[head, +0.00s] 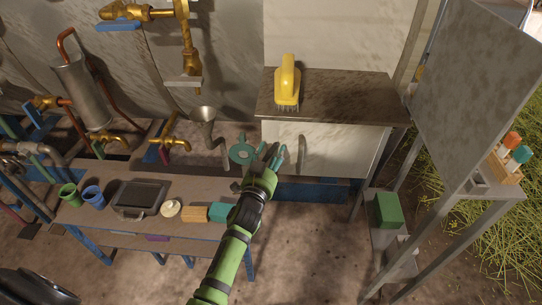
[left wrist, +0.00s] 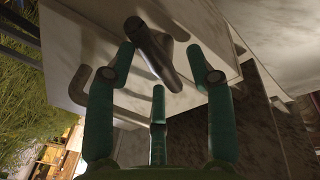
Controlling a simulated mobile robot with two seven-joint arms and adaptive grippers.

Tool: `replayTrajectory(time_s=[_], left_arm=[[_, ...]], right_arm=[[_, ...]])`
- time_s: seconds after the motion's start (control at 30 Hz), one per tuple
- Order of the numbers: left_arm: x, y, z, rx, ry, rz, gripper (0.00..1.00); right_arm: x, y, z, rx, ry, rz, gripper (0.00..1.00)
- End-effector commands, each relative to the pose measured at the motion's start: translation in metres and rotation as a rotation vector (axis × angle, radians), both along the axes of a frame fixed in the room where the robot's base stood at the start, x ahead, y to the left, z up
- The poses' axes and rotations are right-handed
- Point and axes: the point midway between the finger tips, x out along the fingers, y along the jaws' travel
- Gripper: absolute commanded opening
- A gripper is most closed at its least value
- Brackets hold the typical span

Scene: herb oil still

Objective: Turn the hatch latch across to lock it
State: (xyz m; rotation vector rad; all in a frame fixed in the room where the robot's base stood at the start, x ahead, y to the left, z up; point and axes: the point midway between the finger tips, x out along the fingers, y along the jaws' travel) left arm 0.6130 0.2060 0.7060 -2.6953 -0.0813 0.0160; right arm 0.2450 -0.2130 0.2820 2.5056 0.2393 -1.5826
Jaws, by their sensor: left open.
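The pale marbled hatch (head: 340,148) is the front of a low cabinet, with a grey bar handle (head: 301,152). My left gripper (head: 270,155) is in front of the hatch's left edge, left of the handle. In the left wrist view, the dark metal latch (left wrist: 153,50) lies between the tips of my open teal fingers (left wrist: 160,68), slanting across the hatch's edge. I cannot tell whether a finger touches it. The bar handle (left wrist: 82,88) shows behind the left finger there. In the head view I cannot make out the latch near my gripper. My right gripper is out of view.
A yellow brush (head: 288,80) stands on the cabinet's dark top (head: 345,90). A funnel (head: 202,118) and brass pipes are to the left. A low bench (head: 105,220) holds cups, a dark tray and blocks. A grey metal stand (head: 470,110) is at right.

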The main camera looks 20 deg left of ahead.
Motion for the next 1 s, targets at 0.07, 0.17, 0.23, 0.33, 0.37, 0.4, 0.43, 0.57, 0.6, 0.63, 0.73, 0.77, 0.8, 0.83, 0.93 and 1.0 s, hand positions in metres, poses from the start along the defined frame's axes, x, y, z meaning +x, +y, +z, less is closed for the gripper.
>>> replayTrajectory(time_s=[0.07, 0.17, 0.23, 0.33, 0.37, 0.4, 0.43, 0.57, 0.6, 0.63, 0.73, 0.77, 0.8, 0.83, 0.93, 1.0], left_arm=[[0.001, 0.000, -0.001, 0.000, 0.001, 0.000, 0.54], [0.000, 0.000, 0.000, 0.000, 0.001, 0.000, 0.54], [0.000, 0.000, 0.000, 0.001, 0.001, 0.000, 0.46], [0.000, 0.000, 0.000, 0.001, 0.001, 0.000, 0.06], [0.000, 0.000, 0.000, 0.001, 0.001, 0.000, 0.00], [0.000, 0.000, 0.000, 0.001, 0.001, 0.000, 0.00], [0.000, 0.000, 0.000, 0.001, 0.001, 0.000, 0.00], [0.000, 0.001, -0.001, 0.002, 0.002, 0.001, 0.00], [0.000, 0.001, -0.001, 0.004, 0.003, 0.001, 0.00], [0.000, 0.001, 0.000, 0.006, 0.003, 0.001, 0.00], [0.000, 0.001, 0.000, 0.024, 0.010, 0.002, 0.00], [0.000, 0.001, 0.000, 0.032, 0.011, 0.001, 0.00], [0.000, 0.001, 0.000, 0.045, 0.017, 0.001, 0.00], [0.000, 0.001, 0.000, 0.057, 0.020, 0.001, 0.00], [0.000, 0.001, 0.000, 0.110, 0.035, 0.001, 0.00], [0.001, 0.001, 0.000, 0.157, 0.048, 0.001, 0.00]], right_arm=[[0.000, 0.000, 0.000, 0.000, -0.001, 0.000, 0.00], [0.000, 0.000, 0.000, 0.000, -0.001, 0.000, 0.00], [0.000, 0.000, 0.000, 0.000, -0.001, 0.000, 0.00], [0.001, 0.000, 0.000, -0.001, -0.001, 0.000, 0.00], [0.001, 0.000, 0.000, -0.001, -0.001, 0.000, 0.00], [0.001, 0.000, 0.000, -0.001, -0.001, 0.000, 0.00], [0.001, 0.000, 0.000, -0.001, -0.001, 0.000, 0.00], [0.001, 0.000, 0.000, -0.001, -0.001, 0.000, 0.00], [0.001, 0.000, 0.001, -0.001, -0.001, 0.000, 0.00], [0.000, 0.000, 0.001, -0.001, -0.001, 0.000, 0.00], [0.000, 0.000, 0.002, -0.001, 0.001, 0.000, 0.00], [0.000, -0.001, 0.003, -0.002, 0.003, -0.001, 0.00], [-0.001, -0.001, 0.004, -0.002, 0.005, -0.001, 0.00], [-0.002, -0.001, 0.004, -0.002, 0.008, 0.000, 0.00], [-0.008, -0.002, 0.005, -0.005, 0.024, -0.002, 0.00], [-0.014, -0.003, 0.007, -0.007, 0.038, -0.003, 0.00]])
